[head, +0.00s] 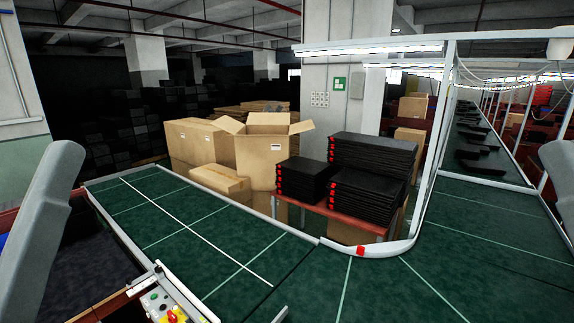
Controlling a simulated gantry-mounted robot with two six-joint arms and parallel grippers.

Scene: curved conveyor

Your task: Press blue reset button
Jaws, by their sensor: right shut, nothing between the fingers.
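A control panel (168,303) sits at the bottom left, beside the conveyor's near rail, cut off by the bottom edge. On it are a red knob on a yellow base (172,316) and small dark or green buttons (154,296). I cannot make out a blue button. A small grey tip (279,314) at the bottom edge, right of the panel, appears to be my right gripper. It looks shut and empty, apart from the panel; most of it is out of frame. My left gripper is not in view; only a grey arm link shows at the left edge.
The green conveyor (190,228) curves from the left to the right. A metal guard rail (390,250) with a red marker lines its inner edge. Cardboard boxes (262,150) and stacked black trays (370,165) stand behind it.

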